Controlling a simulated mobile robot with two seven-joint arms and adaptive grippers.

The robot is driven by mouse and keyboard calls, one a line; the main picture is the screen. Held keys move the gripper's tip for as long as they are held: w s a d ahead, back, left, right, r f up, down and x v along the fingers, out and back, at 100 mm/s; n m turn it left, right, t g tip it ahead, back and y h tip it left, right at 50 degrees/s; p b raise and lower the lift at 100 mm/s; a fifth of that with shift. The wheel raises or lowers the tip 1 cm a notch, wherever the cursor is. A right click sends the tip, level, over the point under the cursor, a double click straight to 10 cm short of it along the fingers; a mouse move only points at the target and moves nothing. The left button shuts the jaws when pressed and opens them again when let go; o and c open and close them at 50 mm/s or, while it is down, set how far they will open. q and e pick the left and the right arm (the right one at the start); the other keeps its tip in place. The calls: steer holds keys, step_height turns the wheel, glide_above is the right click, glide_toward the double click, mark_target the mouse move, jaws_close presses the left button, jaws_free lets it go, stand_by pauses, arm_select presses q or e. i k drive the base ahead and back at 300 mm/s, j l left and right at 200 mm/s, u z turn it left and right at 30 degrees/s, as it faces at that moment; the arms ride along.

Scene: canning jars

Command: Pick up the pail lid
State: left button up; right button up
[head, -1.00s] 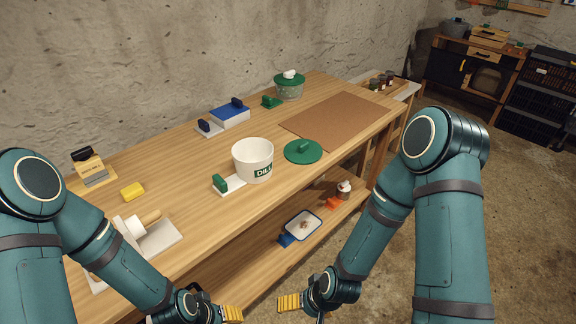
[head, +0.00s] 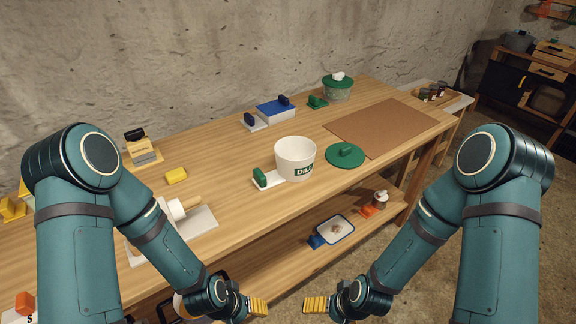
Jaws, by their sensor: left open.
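My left gripper (head: 259,306) is open and empty, low in front of the table. My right gripper (head: 314,304) is also low in front, with yellow finger pads facing the left one; its opening cannot be made out. Both are well below and apart from the lid.
A green block on a white card (head: 270,181) lies beside the pail. A brown mat (head: 388,127) lies behind right of the lid. A lower shelf holds a blue-rimmed tray (head: 347,233).

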mark_target(343, 156)
steer(key=l+u, duration=0.15)
steer(key=u, duration=0.3)
steer(key=i+l+u, duration=0.1)
steer(key=u, duration=0.35)
steer(key=l+u, duration=0.25)
steer(key=u, duration=0.25)
steer(key=l+u, duration=0.25)
steer(key=l, duration=0.2)
steer(key=k+l+u, duration=0.15)
steer(key=l+u, duration=0.15)
steer(key=l, duration=0.15)
steer(key=k+l+u, duration=0.1)
steer(key=l, duration=0.25)
steer(key=k+l, duration=0.1)
steer(key=l, duration=0.2)
steer(key=l+u, duration=0.15)
steer(key=l, duration=0.2)
steer(key=k, duration=0.05)
